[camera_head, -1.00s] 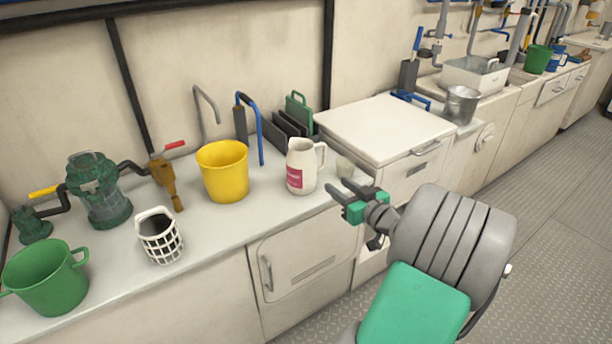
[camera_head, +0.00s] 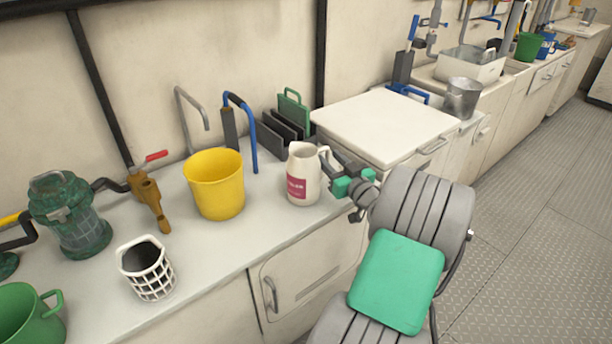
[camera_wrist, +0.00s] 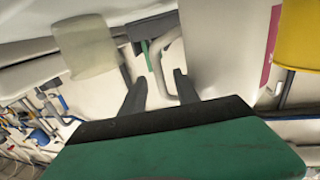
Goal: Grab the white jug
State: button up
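The white jug (camera_head: 302,165) with a pink label stands upright on the counter, right of the yellow bucket. Its handle is on its right side. My gripper (camera_head: 334,160) is at the handle side of the jug, its fingers pointing toward the handle. In the wrist view the two dark fingers (camera_wrist: 160,85) are apart, with the jug's handle (camera_wrist: 165,65) ahead of and between them. The jug's body (camera_wrist: 225,45) fills the upper right of that view. I cannot tell whether a finger touches the handle.
The yellow bucket (camera_head: 217,185) stands left of the jug. A translucent pale cup (camera_wrist: 85,45) is close by my gripper in the wrist view. Behind the jug is a rack with a green board (camera_head: 293,108). A white basket (camera_head: 147,268) stands front left on the counter (camera_head: 215,255).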

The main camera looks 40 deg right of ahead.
jog(key=shift+w+d, duration=0.15)
jog(key=shift+w, duration=0.7)
grip_shut()
dwell(0.8)
